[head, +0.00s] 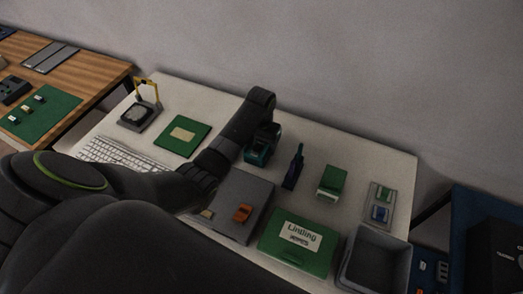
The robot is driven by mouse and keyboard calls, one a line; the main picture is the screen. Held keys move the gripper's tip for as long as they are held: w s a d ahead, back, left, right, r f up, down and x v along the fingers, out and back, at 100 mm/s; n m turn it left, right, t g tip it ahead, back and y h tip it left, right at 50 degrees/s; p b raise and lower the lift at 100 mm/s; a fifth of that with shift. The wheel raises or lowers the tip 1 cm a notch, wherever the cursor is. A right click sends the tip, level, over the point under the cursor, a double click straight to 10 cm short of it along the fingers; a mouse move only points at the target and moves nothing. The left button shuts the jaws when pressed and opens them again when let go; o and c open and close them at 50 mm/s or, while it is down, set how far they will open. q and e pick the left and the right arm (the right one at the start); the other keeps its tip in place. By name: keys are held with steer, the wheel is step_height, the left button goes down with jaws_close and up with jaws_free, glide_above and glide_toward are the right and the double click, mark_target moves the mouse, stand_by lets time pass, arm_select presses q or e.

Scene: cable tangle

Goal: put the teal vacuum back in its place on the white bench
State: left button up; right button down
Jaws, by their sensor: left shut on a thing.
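The teal vacuum (257,157) is at the back middle of the white bench (330,152). Only its teal and dark lower part shows; my left arm hides part of it. My left gripper (265,129) is above it, at the end of the arm that reaches in from the left, and is shut on it. The fingertips are hard to make out. I cannot tell whether the vacuum touches the bench top. My right gripper is not in view.
Near it stand a dark blue bottle-like thing (293,167) and a green box (332,181). In front are a grey mat (235,187) with an orange piece (242,213), a green case (300,243) and a grey bin (374,262). A keyboard (118,155) lies left.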

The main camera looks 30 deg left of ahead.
mark_target(261, 143)
arm_select(q)
steer(key=shift+f, duration=1.9)
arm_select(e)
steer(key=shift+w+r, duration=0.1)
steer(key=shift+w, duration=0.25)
arm_select(q)
steer(key=shift+f, duration=0.1)
steer(key=o, duration=1)
steer(key=shift+c, duration=0.2)
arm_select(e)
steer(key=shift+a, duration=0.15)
arm_select(q)
step_height(261, 143, up, 12)
steer(key=shift+r, duration=0.1)
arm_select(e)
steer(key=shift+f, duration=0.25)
arm_select(q)
steer(key=shift+s, duration=0.1)
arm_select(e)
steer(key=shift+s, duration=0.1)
